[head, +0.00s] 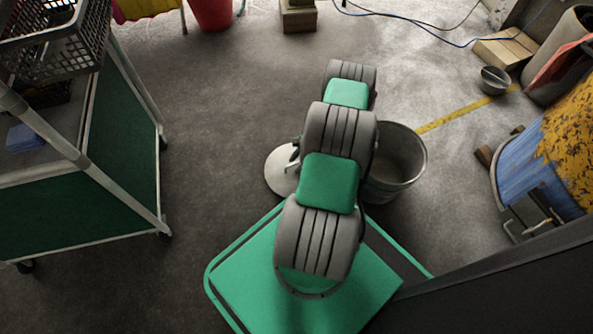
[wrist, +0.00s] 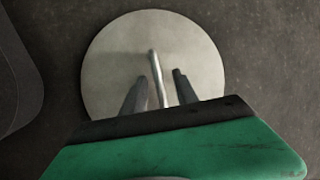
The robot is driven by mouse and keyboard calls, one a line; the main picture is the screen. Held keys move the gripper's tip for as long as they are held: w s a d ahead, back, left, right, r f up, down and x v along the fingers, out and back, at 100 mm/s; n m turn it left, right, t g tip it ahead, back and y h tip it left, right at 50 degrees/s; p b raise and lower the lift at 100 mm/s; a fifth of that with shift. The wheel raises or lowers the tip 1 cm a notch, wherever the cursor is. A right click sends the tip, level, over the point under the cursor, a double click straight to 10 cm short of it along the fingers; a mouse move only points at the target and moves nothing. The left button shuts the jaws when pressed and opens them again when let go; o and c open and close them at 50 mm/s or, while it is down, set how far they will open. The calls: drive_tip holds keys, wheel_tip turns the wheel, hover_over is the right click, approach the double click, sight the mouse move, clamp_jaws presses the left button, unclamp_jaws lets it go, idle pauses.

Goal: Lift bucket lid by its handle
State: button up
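The bucket lid is a round, pale grey metal disc (head: 281,178), seen left of my arm and apparently flat on the floor. It fills the upper middle of the wrist view (wrist: 110,60). Its handle (wrist: 155,70) is a thin metal bar across the middle of the disc. My gripper (wrist: 159,76) is open, with one dark finger on each side of the handle and gaps between. I cannot tell how far the fingertips are above the lid. The grey metal bucket (head: 409,150) stands open, right of my arm, which hides its left side and part of the lid.
A green-sided cart (head: 85,205) with a dark crate (head: 60,50) stands at the left. A rusty blue-and-yellow barrel (head: 545,150) is at the right. A small bucket (head: 494,80) and a wooden crate (head: 505,48) are at the back right. The floor between cart and lid is clear.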

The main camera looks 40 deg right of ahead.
clamp_jaws()
idle(1.3)
